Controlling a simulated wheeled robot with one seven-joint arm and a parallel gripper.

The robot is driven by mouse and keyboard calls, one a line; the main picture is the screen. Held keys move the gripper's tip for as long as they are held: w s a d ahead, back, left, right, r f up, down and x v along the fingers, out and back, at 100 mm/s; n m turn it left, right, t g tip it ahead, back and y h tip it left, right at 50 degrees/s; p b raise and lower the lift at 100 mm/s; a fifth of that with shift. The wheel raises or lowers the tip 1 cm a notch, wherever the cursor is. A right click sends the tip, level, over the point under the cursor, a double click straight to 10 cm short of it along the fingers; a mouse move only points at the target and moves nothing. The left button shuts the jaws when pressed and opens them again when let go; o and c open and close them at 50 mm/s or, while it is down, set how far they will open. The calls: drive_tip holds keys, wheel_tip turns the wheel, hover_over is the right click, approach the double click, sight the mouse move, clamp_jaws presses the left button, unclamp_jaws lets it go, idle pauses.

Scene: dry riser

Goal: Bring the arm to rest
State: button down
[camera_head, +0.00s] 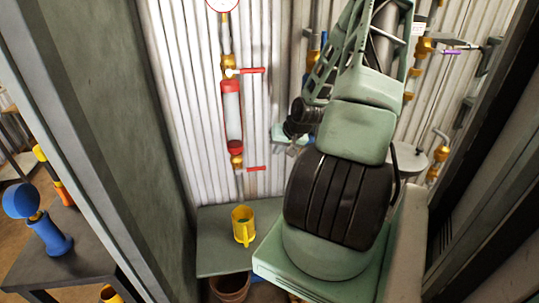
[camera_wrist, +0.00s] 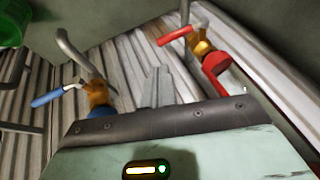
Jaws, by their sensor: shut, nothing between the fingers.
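My gripper shows in the wrist view as two grey fingers (camera_wrist: 157,87) close together, with nothing between them. They point toward the ribbed white wall, between a brass valve with a blue lever (camera_wrist: 60,97) and a brass fitting with a red handle (camera_wrist: 177,34). In the head view my arm is folded and raised in front of the wall. It hides most of the gripper; only a pale green part of the hand shows left of the arm. I cannot tell whether the fingers touch anything.
A yellow mug (camera_head: 243,226) stands on a low green shelf (camera_head: 219,258) left of my arm. A red-and-clear pipe (camera_head: 232,115) with red levers runs up the wall (camera_head: 178,90). Dark door frames close in on both sides. A green container (camera_wrist: 12,24) is at the wrist view's top left.

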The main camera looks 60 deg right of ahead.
drive_tip(key=shift+s+d+r, duration=0.15)
drive_tip(key=shift+s+r, duration=0.65)
drive_tip(key=shift+s, duration=0.2)
